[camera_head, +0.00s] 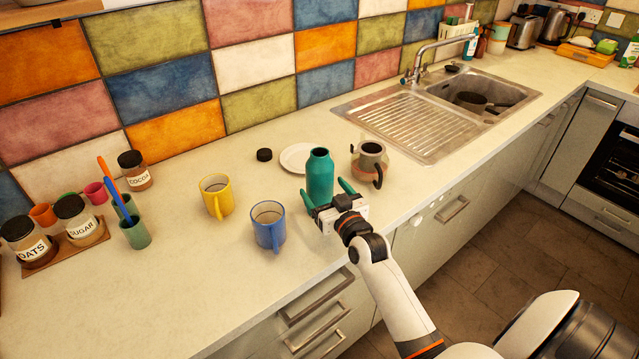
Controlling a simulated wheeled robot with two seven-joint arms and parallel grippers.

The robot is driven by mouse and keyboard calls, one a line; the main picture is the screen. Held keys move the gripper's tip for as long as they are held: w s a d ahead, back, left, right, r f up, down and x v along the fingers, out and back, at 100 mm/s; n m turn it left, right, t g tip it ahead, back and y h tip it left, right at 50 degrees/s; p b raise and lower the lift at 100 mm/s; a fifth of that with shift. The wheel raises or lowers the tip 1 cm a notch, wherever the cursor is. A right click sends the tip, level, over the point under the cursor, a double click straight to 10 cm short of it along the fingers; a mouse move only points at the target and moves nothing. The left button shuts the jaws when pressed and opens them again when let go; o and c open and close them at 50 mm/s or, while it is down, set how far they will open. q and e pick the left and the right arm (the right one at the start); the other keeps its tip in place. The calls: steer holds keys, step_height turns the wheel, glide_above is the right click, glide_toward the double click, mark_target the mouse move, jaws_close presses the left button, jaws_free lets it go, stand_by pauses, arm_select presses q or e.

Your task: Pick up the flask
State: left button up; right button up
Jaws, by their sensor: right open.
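The flask (320,174) is a teal bottle with an open-looking neck, standing upright on the pale worktop near its front edge. My right gripper (326,191) reaches in from the lower right. Its two green fingers are spread, one on each side of the flask's lower part. I cannot tell whether either finger touches it. The gripper body hides the flask's base. A small dark round lid (264,155) lies on the worktop behind and to the left of the flask. My left gripper is not in view.
A blue mug (268,228) and a yellow mug (216,197) stand left of the flask. Jars sit on a tray (92,240) at far left. The sink (470,95) is at back right.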

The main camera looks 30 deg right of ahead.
steer(key=w, duration=0.3)
steer(key=w+p, duration=0.1)
steer(key=shift+w+d+f, duration=0.1)
steer(key=shift+w+d, duration=0.1)
steer(key=shift+d, duration=0.15)
steer(key=shift+w+f, duration=0.15)
steer(key=shift+w, duration=0.15)
steer(key=shift+s, duration=0.1)
steer(key=c, duration=0.4)
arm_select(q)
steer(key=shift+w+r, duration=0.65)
arm_select(e)
steer(key=c, duration=0.9)
